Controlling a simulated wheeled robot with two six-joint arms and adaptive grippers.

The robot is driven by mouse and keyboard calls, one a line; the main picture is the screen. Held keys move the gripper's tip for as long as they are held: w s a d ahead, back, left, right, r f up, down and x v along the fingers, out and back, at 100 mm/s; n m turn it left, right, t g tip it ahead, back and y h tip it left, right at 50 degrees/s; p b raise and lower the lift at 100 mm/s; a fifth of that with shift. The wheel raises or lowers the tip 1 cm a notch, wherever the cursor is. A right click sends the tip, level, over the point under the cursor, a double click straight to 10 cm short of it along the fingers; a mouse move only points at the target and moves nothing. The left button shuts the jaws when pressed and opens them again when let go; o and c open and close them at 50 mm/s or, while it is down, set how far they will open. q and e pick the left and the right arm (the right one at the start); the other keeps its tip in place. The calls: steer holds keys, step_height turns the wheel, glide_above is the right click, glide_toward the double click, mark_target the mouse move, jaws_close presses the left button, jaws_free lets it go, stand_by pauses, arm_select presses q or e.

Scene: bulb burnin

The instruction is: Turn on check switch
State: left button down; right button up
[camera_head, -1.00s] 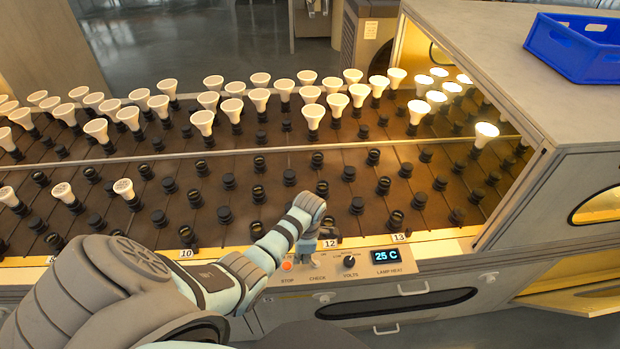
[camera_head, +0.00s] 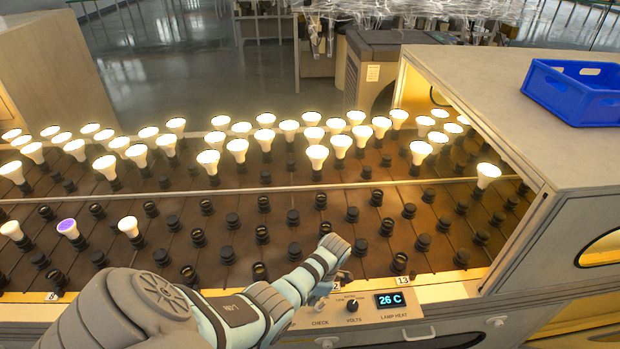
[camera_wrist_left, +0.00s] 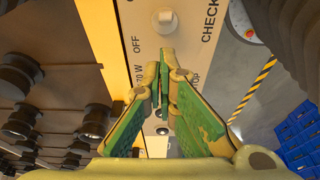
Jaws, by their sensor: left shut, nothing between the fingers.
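The control panel (camera_head: 372,310) on the burn-in rack's front edge carries the CHECK label, a black VOLTS knob (camera_head: 352,305) and a lamp heat display (camera_head: 390,299) reading 26 C. My left gripper (camera_head: 320,298) points down over the panel near the CHECK label. In the left wrist view its green-padded fingers (camera_wrist_left: 164,72) are shut and empty. A round metal switch (camera_wrist_left: 165,19) sits beside the OFF and CHECK lettering, just beyond the fingertips; contact cannot be told. The fingers hide part of the panel. My right gripper is out of view.
The rack holds rows of lit white bulbs (camera_head: 316,155) and many empty black sockets (camera_head: 233,221). One bulb (camera_head: 69,228) at left glows violet. A hood stands at right with a blue crate (camera_head: 577,92) on top.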

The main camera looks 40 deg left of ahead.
arm_select(q)
steer(key=shift+r+p, duration=0.75)
steer(key=shift+r, duration=0.05)
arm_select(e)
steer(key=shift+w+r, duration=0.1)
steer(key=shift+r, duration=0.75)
arm_select(q)
steer(key=shift+w+d+r, duration=0.2)
steer(key=shift+d+r, duration=0.05)
steer(key=shift+r, duration=0.05)
steer(key=w+d+r+p, duration=0.2)
steer(key=r+p, duration=0.1)
steer(key=shift+w+d+r, duration=0.2)
steer(key=shift+w+r, duration=0.05)
steer(key=shift+w, duration=0.05)
steer(key=w+d+r, duration=0.2)
steer(key=shift+w+d+r+p, duration=0.15)
steer(key=shift+w+p, duration=0.25)
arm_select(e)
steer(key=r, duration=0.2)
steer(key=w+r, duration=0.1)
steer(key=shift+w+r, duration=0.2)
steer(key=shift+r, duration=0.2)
